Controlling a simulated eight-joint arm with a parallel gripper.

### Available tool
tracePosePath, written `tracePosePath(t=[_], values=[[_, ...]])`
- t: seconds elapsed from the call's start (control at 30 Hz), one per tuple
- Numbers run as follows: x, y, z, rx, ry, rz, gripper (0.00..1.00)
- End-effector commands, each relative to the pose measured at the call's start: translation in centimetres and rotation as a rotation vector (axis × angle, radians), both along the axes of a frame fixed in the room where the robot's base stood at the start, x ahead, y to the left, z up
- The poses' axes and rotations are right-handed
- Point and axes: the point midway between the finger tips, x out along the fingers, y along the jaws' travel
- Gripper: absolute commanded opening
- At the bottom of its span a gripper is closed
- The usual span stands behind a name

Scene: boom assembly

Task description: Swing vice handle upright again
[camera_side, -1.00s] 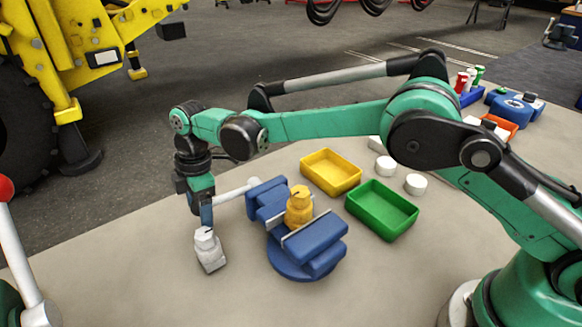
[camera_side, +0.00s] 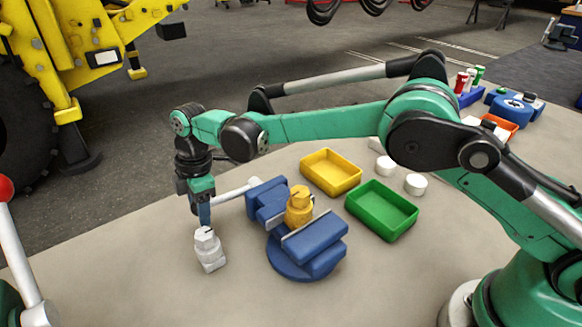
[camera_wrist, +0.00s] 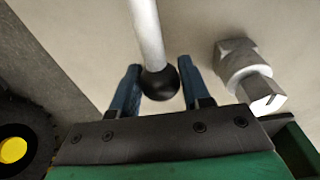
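The blue vice (camera_side: 315,240) stands on the bench with a yellow fitting (camera_side: 299,208) between its jaws. Its pale handle (camera_side: 236,191) sticks out to the left, lying over rather than upright. In the wrist view the handle (camera_wrist: 147,32) ends in a black ball (camera_wrist: 160,84). My gripper (camera_side: 204,217) is at the outer end of the handle. In the wrist view my gripper (camera_wrist: 158,78) has its blue fingers spread, one on each side of the ball. Any gap to the ball is too small to judge. The side view hides the ball.
A white fitting (camera_side: 208,250) stands on the bench close to my fingers, right of them in the wrist view (camera_wrist: 245,72). A yellow tray (camera_side: 348,186) and a green tray (camera_side: 382,224) lie behind the vice.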

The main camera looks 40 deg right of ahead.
Motion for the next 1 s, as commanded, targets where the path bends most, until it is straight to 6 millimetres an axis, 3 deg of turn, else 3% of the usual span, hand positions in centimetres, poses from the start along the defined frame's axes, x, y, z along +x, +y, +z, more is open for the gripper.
tracePosePath(t=[0.5, 1.0], values=[[0.0, -0.6, 2.5, -0.001, 0.000, -0.001, 0.15], [0.0, -0.9, 3.2, -0.001, 0.000, -0.001, 0.15]])
